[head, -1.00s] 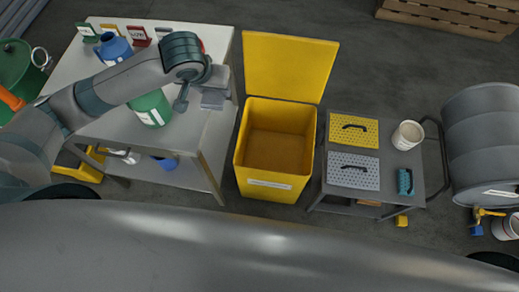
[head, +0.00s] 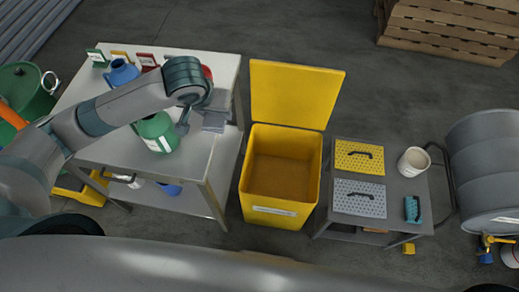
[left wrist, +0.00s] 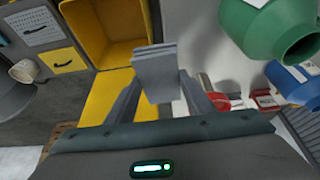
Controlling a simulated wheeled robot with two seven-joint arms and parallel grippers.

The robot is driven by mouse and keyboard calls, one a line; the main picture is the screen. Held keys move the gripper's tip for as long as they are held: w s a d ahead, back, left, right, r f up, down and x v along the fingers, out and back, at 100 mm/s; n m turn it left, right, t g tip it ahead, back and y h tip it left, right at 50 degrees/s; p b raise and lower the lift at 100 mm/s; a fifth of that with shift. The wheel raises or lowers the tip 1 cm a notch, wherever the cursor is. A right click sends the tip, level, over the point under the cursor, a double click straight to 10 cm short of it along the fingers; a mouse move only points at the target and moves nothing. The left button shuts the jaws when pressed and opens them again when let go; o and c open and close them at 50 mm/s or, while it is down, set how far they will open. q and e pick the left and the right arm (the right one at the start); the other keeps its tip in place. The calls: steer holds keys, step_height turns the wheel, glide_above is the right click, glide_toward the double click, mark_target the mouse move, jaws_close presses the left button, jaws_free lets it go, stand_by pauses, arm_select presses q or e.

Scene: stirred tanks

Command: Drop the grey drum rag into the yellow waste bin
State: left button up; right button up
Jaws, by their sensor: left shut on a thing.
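My left gripper (head: 198,112) is shut on the grey rag (head: 216,118), a folded flat stack above the right edge of the bench. In the left wrist view the rag (left wrist: 155,72) sticks out between the two fingers. The yellow waste bin (head: 254,199) stands on the floor to the right of the bench, its lid (head: 293,94) raised at the back and its mouth open. The rag is left of the bin's mouth, outside it. In the left wrist view the bin (left wrist: 88,40) shows beyond the rag. My right gripper is not in view.
The bench (head: 225,160) carries a green container (head: 156,132), a blue jug (head: 121,73) and small labelled cards. Right of the bin stands a grey trolley (head: 408,205) with a white tub (head: 413,161). A grey drum (head: 490,165) lies at the far right.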

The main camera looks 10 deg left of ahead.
arm_select(q)
steer(key=w+r, duration=0.3)
steer(key=r, duration=1)
steer(key=shift+w+r, duration=0.2)
steer(key=shift+w, duration=0.05)
